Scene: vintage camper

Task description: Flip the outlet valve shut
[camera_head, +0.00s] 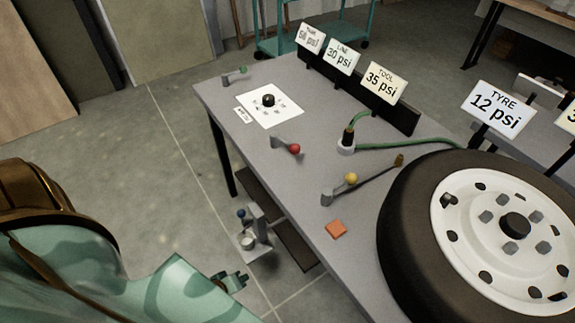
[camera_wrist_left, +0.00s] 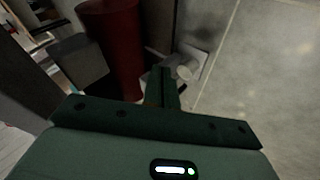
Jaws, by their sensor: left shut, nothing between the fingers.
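I cannot tell from any label which is the outlet valve. My left gripper (camera_head: 234,281) is low at the table's left side, below the blue-knobbed fitting and apart from the tabletop levers. In the wrist view its fingers (camera_wrist_left: 162,88) are together and empty. My right gripper is not in view.
The grey table (camera_head: 235,100) carries a dial card (camera_head: 285,112), psi signs (camera_head: 385,83), a green hose (camera_head: 410,142), an orange square (camera_head: 336,229) and a large wheel (camera_head: 395,220). A red cylinder (camera_wrist_left: 112,45) is close in the wrist view. Floor (camera_head: 150,140) is open at left.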

